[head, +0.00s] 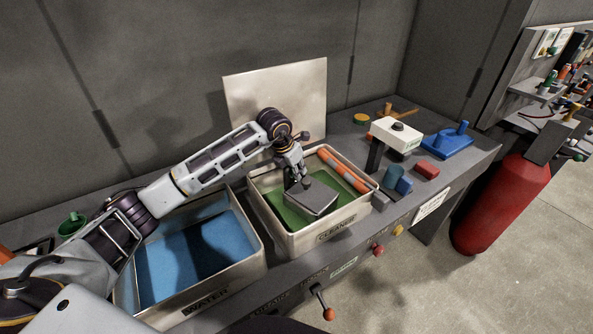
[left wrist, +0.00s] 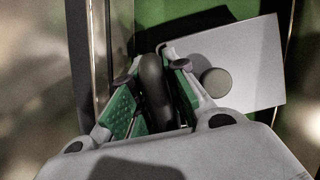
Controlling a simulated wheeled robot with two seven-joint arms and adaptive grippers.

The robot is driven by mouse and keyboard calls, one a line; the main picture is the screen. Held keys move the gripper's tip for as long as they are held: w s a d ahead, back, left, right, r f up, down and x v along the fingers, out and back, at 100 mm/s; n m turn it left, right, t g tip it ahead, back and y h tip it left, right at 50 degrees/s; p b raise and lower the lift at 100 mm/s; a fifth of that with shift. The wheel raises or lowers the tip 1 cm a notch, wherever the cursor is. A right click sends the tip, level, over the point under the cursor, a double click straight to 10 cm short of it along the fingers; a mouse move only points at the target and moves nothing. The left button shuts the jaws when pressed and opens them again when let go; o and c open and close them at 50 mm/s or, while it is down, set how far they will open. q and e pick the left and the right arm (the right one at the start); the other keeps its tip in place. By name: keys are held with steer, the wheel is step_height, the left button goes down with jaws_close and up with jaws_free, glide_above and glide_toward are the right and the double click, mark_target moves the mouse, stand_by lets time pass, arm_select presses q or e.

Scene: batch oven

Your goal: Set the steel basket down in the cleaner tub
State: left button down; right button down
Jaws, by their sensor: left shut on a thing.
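The steel basket (head: 318,204) looks like a grey, flat-topped box with a small dark knob. It is inside the mouth of the cleaner tub (head: 335,237), over the green inside; I cannot tell whether it touches the bottom. My left gripper (head: 296,182) reaches down into the tub and is shut at the basket's edge. In the left wrist view my left gripper (left wrist: 153,95) has its green-padded fingers around a dark upright handle, beside the grey basket top (left wrist: 252,70). My right gripper is not seen.
A water tub (head: 257,256) with blue inside stands to the left. Orange striped rods (head: 343,170) lie at the cleaner tub's right side. A pale panel (head: 300,90) stands behind. A white box (head: 397,133), blue and red items are on the bench to the right.

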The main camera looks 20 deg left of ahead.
arm_select(q)
steer(key=shift+f, duration=0.1)
steer(key=c, duration=1.3)
jaws_free()
steer(key=shift+c, duration=0.2)
steer(key=shift+f, duration=0.1)
steer(key=shift+v, duration=6.1)
